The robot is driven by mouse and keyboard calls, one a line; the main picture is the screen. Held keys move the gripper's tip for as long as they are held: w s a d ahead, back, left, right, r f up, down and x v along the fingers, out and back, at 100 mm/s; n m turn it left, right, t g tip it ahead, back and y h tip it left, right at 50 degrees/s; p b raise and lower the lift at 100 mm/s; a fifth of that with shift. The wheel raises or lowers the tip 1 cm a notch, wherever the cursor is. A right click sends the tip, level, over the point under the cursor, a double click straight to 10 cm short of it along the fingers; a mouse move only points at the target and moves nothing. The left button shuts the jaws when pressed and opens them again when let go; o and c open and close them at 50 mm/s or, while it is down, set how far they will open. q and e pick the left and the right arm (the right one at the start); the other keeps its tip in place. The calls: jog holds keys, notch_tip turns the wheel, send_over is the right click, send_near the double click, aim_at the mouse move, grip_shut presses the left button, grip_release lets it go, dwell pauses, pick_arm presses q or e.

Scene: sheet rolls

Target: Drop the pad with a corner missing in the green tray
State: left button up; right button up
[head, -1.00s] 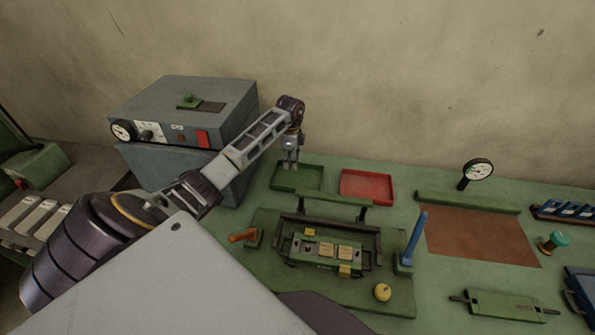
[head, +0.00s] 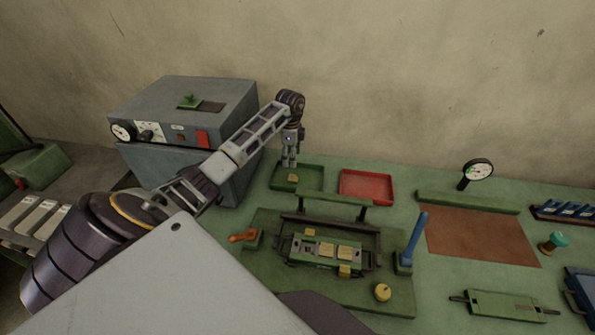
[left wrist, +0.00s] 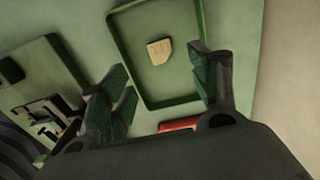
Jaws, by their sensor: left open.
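A small tan pad (left wrist: 159,51) lies on the floor of the green tray (left wrist: 178,101), apart from its walls. Its outline looks cut at one corner. In the head view the pad (head: 292,178) shows small inside the green tray (head: 318,187). My left gripper (head: 289,163) is above the tray, pointing down. In the left wrist view its fingers (left wrist: 161,72) are spread wide with nothing between them. Other tan pads (head: 327,250) sit in the green fixture (head: 312,264). My right gripper is not in view.
A red tray (head: 366,186) stands just right of the green one and looks empty. A grey machine box (head: 185,112) is at the left. A blue upright handle (head: 415,240), an orange handle (head: 243,236) and a yellow knob (head: 382,292) surround the fixture.

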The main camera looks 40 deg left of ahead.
pick_arm(q)
notch_tip(320, 180, up, 10)
dwell(0.5)
jog(key=shift+f, duration=0.2)
dwell(0.8)
